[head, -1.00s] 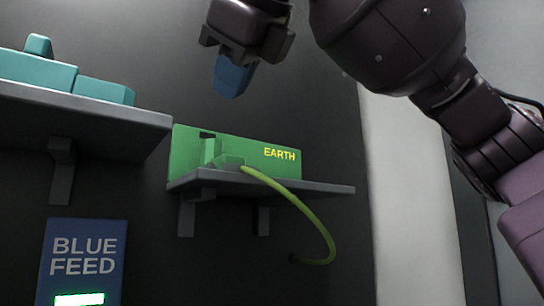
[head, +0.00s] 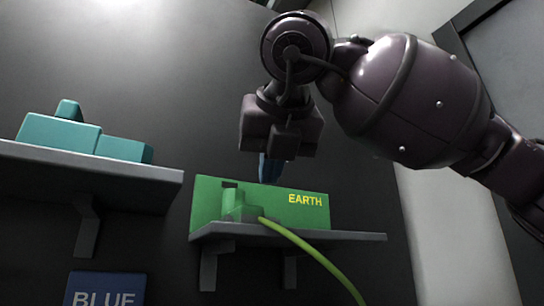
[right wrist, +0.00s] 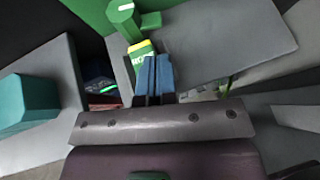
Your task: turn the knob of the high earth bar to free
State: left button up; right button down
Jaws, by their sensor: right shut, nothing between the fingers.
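The earth bar (head: 270,197) is a green block marked EARTH in yellow, on a grey wall shelf right of centre in the head view. A lighter green raised part with a cable stands at its left front. In the right wrist view a green faceted knob (right wrist: 122,14) with a white line on its end stands out from the green surface. My right gripper (head: 274,170) is shut and empty, pointing down just above the bar's top edge in the head view. Its blue fingers (right wrist: 155,75) are together in the right wrist view, below the knob and apart from it. My left gripper is out of view.
A yellow-green cable (head: 318,258) leaves the bar and hangs over the shelf (head: 345,236). Left of it, a teal unit (head: 62,136) stands on another grey shelf (head: 150,174). A blue sign (head: 105,290) is partly cut off below. A yellow-green label (right wrist: 141,50) shows near the fingers.

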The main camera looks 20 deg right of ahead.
jog(key=shift+x, duration=3.15)
jog(key=shift+d, duration=0.1)
jog(key=shift+w+d+f+n+y, duration=0.15)
jog(key=shift+w+d+n+y, duration=0.1)
jog(key=shift+w+n+y, duration=0.45)
jog(key=shift+w+d+n+y, duration=0.1)
jog(key=shift+w+n+y, duration=0.05)
jog(key=shift+n+y, duration=0.25)
jog(key=shift+d+n+y, duration=0.1)
jog(key=shift+n+y, duration=0.4)
jog(key=shift+a, duration=0.25)
jog(key=shift+s+a, duration=0.4)
jog(key=shift+a, duration=0.05)
jog(key=v, duration=1)
jog(key=shift+s+r, duration=0.2)
jog(key=shift+r, duration=0.25)
